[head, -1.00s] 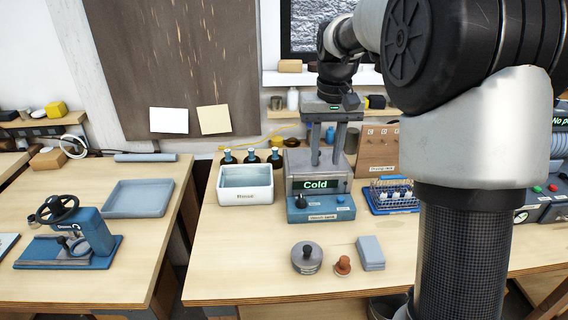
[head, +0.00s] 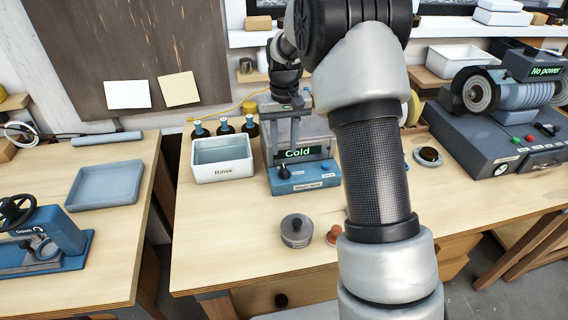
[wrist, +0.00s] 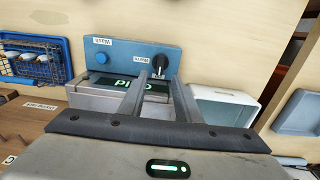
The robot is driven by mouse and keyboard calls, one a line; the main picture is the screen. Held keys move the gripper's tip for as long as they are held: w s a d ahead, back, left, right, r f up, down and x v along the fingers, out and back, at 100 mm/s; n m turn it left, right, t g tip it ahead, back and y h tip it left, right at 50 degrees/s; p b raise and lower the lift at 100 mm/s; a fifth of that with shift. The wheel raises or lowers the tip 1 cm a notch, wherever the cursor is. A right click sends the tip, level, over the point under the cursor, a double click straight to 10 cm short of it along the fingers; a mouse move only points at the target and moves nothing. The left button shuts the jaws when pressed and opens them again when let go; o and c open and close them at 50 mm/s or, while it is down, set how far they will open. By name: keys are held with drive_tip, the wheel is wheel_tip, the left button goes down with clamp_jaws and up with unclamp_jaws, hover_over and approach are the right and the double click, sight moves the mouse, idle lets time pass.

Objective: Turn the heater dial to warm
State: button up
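The heater dial (head: 284,171) is a black knob on the blue front panel of a grey bench unit (head: 318,181). My gripper (head: 283,156) points down at the unit, over the display and close behind the dial. In the wrist view, my gripper's two fingers (wrist: 158,73) are apart, with nothing held. The dial (wrist: 160,65) shows just beyond and between the fingertips. I cannot tell whether they touch it. A blue button (wrist: 102,58) labelled "Wash" sits on the same panel.
A white "Rinse" basin (head: 222,170) stands left of the unit, with several dark bottles (head: 224,126) behind it. A round grey lidded pot (head: 297,230) and a reddish-brown knob (head: 333,236) lie in front. My arm hides part of the bench. The bench's front left is clear.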

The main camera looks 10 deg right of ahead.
sight(284, 167)
wheel_tip(284, 167, down, 8)
drive_tip(key=shift+r, duration=0.15)
clamp_jaws()
